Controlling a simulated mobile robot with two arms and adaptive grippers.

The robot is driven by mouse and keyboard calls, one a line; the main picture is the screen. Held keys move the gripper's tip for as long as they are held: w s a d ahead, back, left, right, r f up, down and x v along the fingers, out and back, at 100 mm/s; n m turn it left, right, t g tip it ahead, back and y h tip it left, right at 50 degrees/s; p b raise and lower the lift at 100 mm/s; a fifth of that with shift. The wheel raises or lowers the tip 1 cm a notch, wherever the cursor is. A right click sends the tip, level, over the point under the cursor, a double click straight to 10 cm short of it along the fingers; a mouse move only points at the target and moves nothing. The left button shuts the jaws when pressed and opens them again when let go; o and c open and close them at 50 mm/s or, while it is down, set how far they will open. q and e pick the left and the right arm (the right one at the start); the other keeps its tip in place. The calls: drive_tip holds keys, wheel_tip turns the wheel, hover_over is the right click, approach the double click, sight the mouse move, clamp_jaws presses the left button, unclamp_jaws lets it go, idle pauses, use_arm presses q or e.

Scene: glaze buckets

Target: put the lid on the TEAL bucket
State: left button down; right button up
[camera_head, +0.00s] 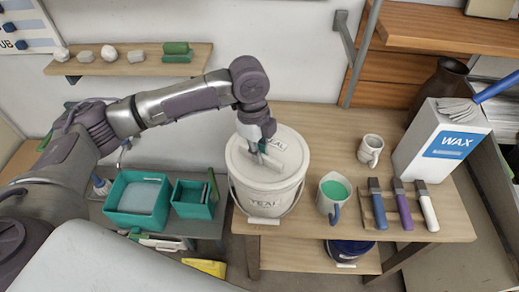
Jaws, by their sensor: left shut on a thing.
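The white TEAL bucket (262,203) stands upright on the wooden table near its left front, with its name on the front and a wire handle hanging down. The round white lid (290,150), lettered on top, covers the bucket's mouth and looks level. I cannot tell whether it is pressed fully down. My left gripper (262,150) reaches in from the upper left and is shut on the lid at its top middle. The fingers hide part of the lid's grip and lettering. My right gripper is out of view.
A jug of green glaze (333,194), a small cup (371,149), several brushes (403,203) and a WAX box (436,140) stand right of the bucket. Teal bins (138,218) are at left. A dark blue bucket (349,249) sits on the lower shelf.

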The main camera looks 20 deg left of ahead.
use_arm(q)
drive_tip(key=c, duration=0.6)
unclamp_jaws()
drive_tip(key=shift+c, duration=0.2)
wheel_tip(320, 180, up, 2)
drive_tip(key=p, duration=0.2)
drive_tip(key=shift+r+p, duration=0.25)
drive_tip(key=shift+p, duration=0.05)
drive_tip(key=shift+r, duration=2.25)
clamp_jaws()
